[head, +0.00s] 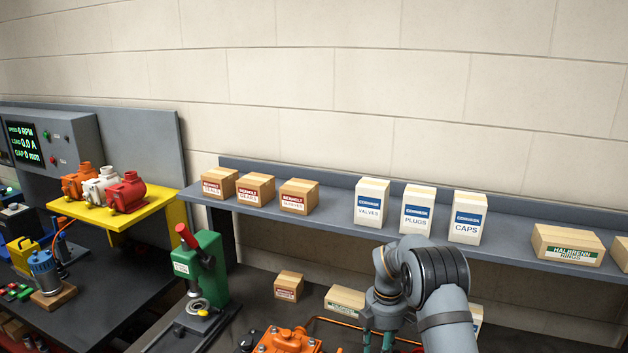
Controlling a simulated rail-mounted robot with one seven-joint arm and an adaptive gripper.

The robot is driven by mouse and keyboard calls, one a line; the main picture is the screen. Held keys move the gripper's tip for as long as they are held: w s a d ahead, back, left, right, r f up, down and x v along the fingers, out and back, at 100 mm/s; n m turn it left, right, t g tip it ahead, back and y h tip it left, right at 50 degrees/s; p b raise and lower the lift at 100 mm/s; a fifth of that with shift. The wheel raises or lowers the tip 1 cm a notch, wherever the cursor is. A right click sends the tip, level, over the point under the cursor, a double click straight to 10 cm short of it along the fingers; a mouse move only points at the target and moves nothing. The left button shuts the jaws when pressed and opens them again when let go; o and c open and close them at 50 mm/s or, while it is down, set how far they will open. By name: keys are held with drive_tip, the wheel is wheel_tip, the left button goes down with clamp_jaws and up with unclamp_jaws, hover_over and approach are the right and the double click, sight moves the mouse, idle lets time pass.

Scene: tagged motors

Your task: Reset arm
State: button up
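My grey arm (436,278) rises from the bottom edge right of centre in the head view and bends over at its top. A lower grey part of it (383,300) points down in front of the bench. My gripper's fingertips do not show, and whether it holds anything is hidden. Orange, white and red motors (126,194) stand in a row on a yellow stand at the left.
A grey shelf (330,222) behind my arm carries several boxes, including VALVES (371,203), PLUGS (417,210) and CAPS (467,217). A green press (199,268) stands left of centre. An orange machine (287,341) sits at the bottom, left of my arm.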

wheel_tip(320, 180, up, 11)
wheel_tip(320, 180, down, 11)
drive_tip(key=shift+s+f, duration=0.15)
drive_tip(key=shift+w+f+m+b, duration=0.1)
drive_tip(key=shift+m+b, duration=0.15)
drive_tip(key=shift+m, duration=0.35)
drive_tip(key=shift+w+f+m+b, duration=0.1)
drive_tip(key=shift+m+b, duration=0.15)
drive_tip(key=shift+m, duration=0.35)
drive_tip(key=m+b, duration=0.1)
drive_tip(key=m, duration=0.2)
drive_tip(key=shift+s+r+m, duration=0.1)
drive_tip(key=shift+r+m, duration=0.05)
drive_tip(key=shift+m, duration=0.25)
drive_tip(key=m, duration=0.3)
drive_tip(key=shift+b, duration=0.35)
drive_tip(key=shift+m, duration=0.3)
drive_tip(key=shift+a, duration=0.1)
